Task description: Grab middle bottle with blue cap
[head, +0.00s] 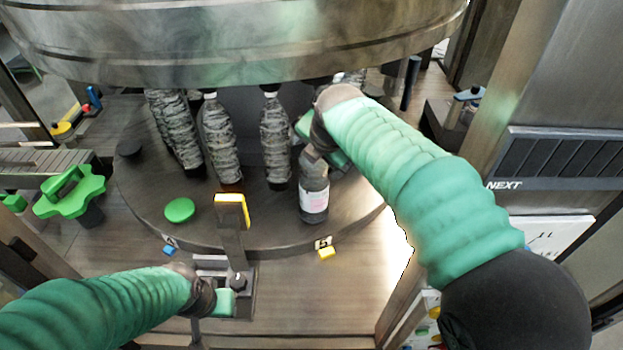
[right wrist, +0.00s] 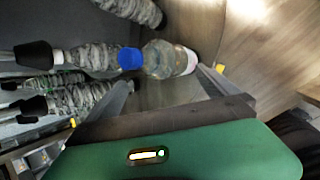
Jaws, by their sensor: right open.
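A clear bottle (right wrist: 168,60) with a blue cap (right wrist: 130,59) and a pale label shows in the right wrist view. It also shows in the head view as a labelled bottle (head: 314,198) standing on the round dark table; there its cap is hidden behind my right gripper. My right gripper (right wrist: 167,80) is open, its fingers spread on either side of the bottle, which is not clasped. In the head view the right gripper (head: 318,140) is over the bottle's upper end. My left gripper (head: 222,303) is low by a metal bracket; its jaws are not clear.
Several grey-patterned columns (head: 222,140) hang behind the bottle under a large metal drum (head: 240,45). A yellow-topped post (head: 232,212) and a green disc (head: 180,210) are left of it. The round table (head: 270,222) has free room at its front.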

